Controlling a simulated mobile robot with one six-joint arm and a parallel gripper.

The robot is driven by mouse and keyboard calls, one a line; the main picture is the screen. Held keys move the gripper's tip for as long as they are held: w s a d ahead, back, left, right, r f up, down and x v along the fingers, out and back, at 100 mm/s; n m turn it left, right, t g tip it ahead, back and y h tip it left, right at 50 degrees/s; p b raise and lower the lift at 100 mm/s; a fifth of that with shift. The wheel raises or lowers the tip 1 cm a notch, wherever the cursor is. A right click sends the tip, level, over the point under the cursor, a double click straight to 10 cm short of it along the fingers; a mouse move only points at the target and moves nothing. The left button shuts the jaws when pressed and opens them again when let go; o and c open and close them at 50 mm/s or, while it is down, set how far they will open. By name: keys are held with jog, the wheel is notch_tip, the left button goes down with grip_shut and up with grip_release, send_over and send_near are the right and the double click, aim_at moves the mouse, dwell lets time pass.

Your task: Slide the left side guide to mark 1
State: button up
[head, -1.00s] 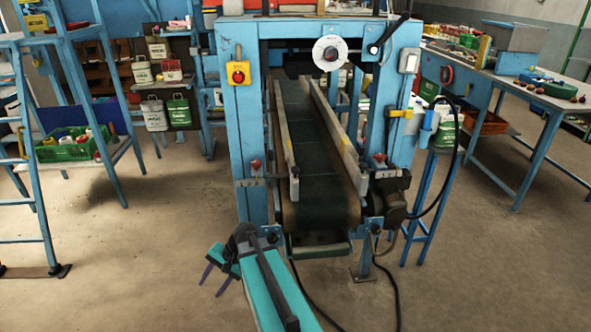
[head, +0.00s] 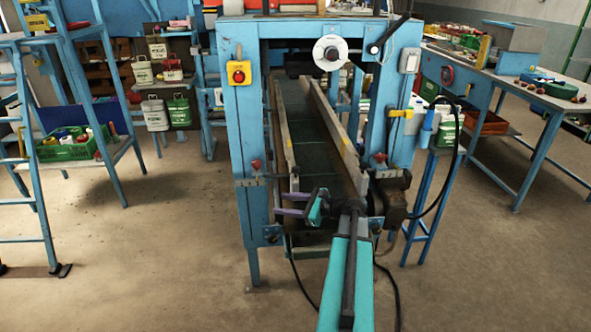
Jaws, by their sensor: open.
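The left side guide (head: 284,130) is a long grey rail along the left edge of the dark green conveyor belt (head: 309,130). A red knob (head: 256,164) sits by its front end, above a small metal bar (head: 249,182) on the blue frame. Marks on that bar are too small to read. My gripper (head: 281,203) is over the front of the belt, its purple fingers pointing left and apart with nothing seen between them. The fingers lie in the picture just below the guide's front end; whether they touch it, I cannot tell.
The right side guide (head: 338,130) runs along the belt's other edge, with its own red knob (head: 379,157). The blue machine frame (head: 246,125) stands on both sides, with a yellow switch box (head: 239,73) on the left post. Open floor (head: 130,250) lies to the left.

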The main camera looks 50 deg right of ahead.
aim_at(296, 168)
jog(key=s+d+r+m+t+h, duration=0.3)
jog(key=s+d+r+m, duration=0.2)
jog(key=d, duration=0.7)
jog(key=s+r, duration=0.2)
jog(key=s, duration=0.1)
jog(key=shift+r+m+t, duration=0.15)
jog(key=shift+m+t, duration=0.15)
jog(key=shift+t, duration=0.1)
jog(key=w+p, duration=0.1)
jog(key=w, duration=0.8)
jog(key=w+a+p, duration=0.1)
jog(key=w, duration=0.3)
jog(key=shift+w+a+p, duration=0.1)
jog(key=shift+w+p, duration=0.2)
jog(key=shift+w, duration=0.05)
grip_shut()
